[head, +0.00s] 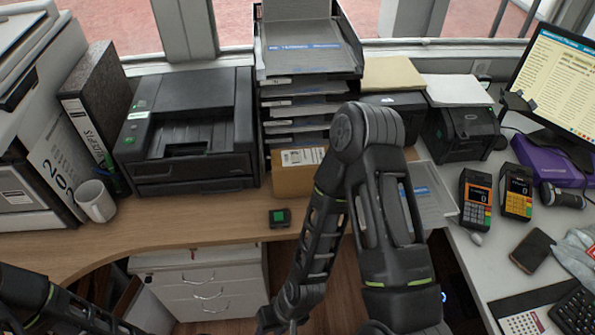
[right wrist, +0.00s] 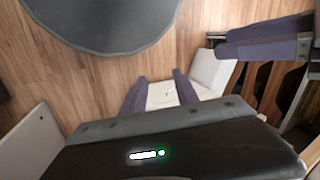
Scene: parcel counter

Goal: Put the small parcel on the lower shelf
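The small parcel looks to be the brown cardboard box (head: 292,181) with a white label, on the wooden counter in front of the tray stack. My right arm hides its right part. My right gripper is low at the bottom edge of the head view, well below and in front of the box. In the right wrist view my right gripper (right wrist: 160,84) has its two fingers apart with nothing held between them. My left arm shows only at the lower left of the head view. A finger-like part in the right wrist view may be my left gripper (right wrist: 265,38). I cannot identify the lower shelf.
A black printer (head: 188,140) stands left of the tray stack (head: 308,70), with a white mug (head: 96,202) and binders beyond. A small dark device (head: 279,218) lies near the counter's front edge. White drawers (head: 205,285) stand below. Card terminals (head: 475,200) and a monitor are right.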

